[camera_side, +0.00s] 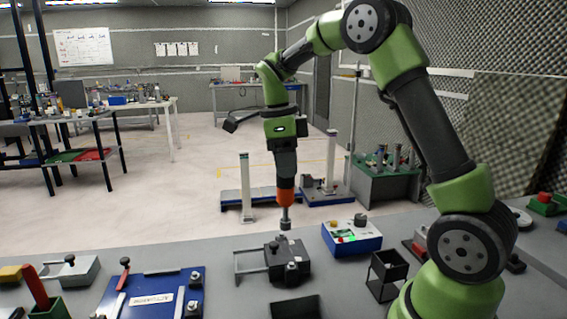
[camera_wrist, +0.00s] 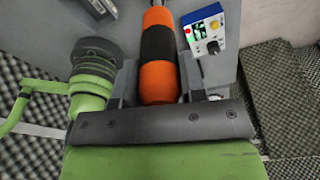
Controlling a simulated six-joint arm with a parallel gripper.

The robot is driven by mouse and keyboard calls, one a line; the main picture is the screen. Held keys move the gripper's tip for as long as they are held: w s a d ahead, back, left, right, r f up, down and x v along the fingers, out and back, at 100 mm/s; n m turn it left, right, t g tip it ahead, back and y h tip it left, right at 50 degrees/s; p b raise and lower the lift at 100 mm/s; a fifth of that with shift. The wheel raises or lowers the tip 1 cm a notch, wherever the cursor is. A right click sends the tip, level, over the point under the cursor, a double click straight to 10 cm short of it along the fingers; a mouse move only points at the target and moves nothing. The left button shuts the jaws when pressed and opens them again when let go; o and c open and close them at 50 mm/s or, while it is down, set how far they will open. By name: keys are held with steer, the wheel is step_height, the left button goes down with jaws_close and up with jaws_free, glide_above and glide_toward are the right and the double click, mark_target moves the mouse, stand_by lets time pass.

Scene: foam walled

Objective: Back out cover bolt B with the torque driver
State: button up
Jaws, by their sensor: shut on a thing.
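My gripper (camera_side: 286,178) points straight down in the side view. It is shut on the torque driver (camera_side: 285,198), which has an orange handle and a metal shaft with a socket end. The driver hangs upright, its socket just above the dark grey cover box (camera_side: 302,259). I cannot tell whether the socket touches a bolt. Bolt heads (camera_side: 291,267) show on the box, but no letter is readable, so I cannot tell which is B. In the wrist view the orange and black driver handle (camera_wrist: 158,48) sits between my jaws; its tip is hidden.
A blue and white instrument box (camera_side: 352,238) with a lit display stands right of the cover box. A black open frame (camera_side: 386,270) stands farther right. A blue plate (camera_side: 150,300) with clamps lies front left. A dark open bin (camera_side: 295,307) is at the front edge.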

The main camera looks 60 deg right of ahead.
steer(key=s+a, duration=0.2)
steer(key=s, duration=0.1)
steer(key=shift+s+a, duration=0.1)
steer(key=shift+a, duration=0.2)
steer(key=shift+f, duration=3.5)
steer(key=shift+r, duration=0.6)
stand_by(0.4)
steer(key=shift+r, duration=2.35)
